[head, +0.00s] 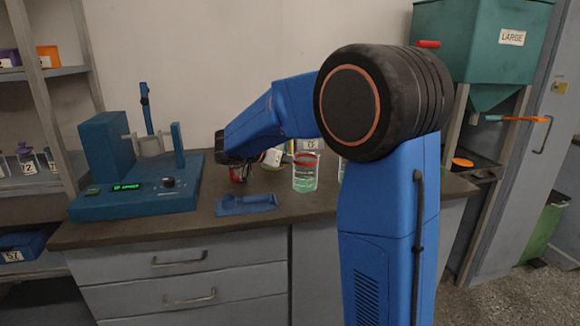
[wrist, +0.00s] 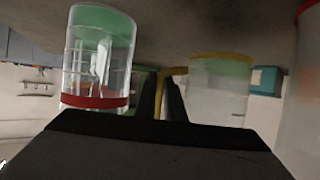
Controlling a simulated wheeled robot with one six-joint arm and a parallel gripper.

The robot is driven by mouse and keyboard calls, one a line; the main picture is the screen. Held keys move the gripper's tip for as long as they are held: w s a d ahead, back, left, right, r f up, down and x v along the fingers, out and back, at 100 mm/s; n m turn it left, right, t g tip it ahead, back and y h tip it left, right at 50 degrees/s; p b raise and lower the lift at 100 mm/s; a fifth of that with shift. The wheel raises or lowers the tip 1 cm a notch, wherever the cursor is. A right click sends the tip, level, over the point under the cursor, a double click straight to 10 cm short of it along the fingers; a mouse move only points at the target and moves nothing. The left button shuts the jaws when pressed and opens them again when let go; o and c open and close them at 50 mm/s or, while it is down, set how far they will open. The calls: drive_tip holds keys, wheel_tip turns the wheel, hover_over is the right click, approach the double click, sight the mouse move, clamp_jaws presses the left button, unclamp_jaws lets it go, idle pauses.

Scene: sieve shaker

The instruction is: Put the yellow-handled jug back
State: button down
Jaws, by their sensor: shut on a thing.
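My gripper's dark fingers (wrist: 161,96) are closed around the yellow handle (wrist: 175,71) in the wrist view. The handle joins a clear jug (wrist: 220,88) with a yellow band and a greenish end. In the head view the gripper is mostly hidden behind my wrist, over the bench. A pale, tilted vessel (head: 272,158) shows there beside it, perhaps this jug. Whether the jug touches the bench is unclear.
A clear jar with a red rim and green base (head: 305,173) stands close right of the gripper; a similar jar (wrist: 98,60) shows in the wrist view. A blue shaker machine (head: 105,150) stands left. A blue tray (head: 246,205) lies at the bench front.

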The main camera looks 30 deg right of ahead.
drive_tip(key=shift+d+f, duration=0.1)
drive_tip(key=shift+f, duration=1.1)
drive_tip(key=shift+f, duration=0.15)
drive_tip(key=c, duration=1.8)
unclamp_jaws()
drive_tip(key=shift+c, duration=0.2)
